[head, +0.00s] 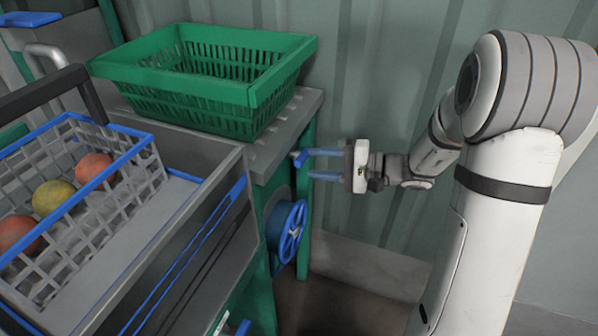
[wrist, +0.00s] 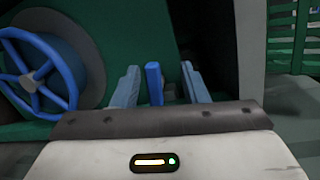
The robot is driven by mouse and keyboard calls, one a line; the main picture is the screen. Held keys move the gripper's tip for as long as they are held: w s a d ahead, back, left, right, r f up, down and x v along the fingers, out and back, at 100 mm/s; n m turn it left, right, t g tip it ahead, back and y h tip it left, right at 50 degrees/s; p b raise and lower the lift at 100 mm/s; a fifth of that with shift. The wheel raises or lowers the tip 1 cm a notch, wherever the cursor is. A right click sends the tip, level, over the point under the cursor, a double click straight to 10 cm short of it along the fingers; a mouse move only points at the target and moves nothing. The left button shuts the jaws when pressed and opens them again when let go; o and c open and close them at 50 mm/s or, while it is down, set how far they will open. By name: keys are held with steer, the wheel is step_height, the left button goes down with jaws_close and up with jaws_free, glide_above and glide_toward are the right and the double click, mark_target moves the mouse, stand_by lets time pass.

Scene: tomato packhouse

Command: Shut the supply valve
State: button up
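A short blue lever (head: 299,159) sticks out from the side of the green machine frame, and a blue spoked handwheel (head: 290,232) sits below it. I cannot tell for sure which of the two is the supply valve. My gripper (head: 310,164) is open, its two pale blue fingers pointing left at the lever. In the wrist view, the lever (wrist: 153,84) stands upright between the spread fingers, nearer the left one, with gaps on both sides. The handwheel (wrist: 42,76) is left of the fingers there. Whether the fingertips reach past the lever is unclear.
A green basket (head: 205,100) sits on the grey top above the lever. A white crate (head: 130,185) with a blue rim, holding tomatoes, stands in the grey tray at left. A corrugated wall (head: 375,70) is behind my arm. The floor below the gripper looks clear.

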mark_target(307, 159)
steer(key=w+f+t, duration=0.1)
steer(key=w+d+f+m+t+b, duration=0.1)
steer(key=w+f, duration=0.1)
steer(key=shift+d+y, duration=0.2)
steer(key=shift+y, duration=0.1)
steer(key=shift+w+a, duration=0.1)
steer(key=shift+w, duration=0.2)
steer(key=b+x, duration=0.1)
steer(key=x, duration=0.6)
steer(key=shift+w+a+r+b, duration=0.1)
steer(key=shift+a+r+b, duration=0.1)
steer(key=shift+b, duration=0.2)
steer(key=shift+c, duration=0.4)
steer(key=shift+f, duration=0.15)
jaws_close()
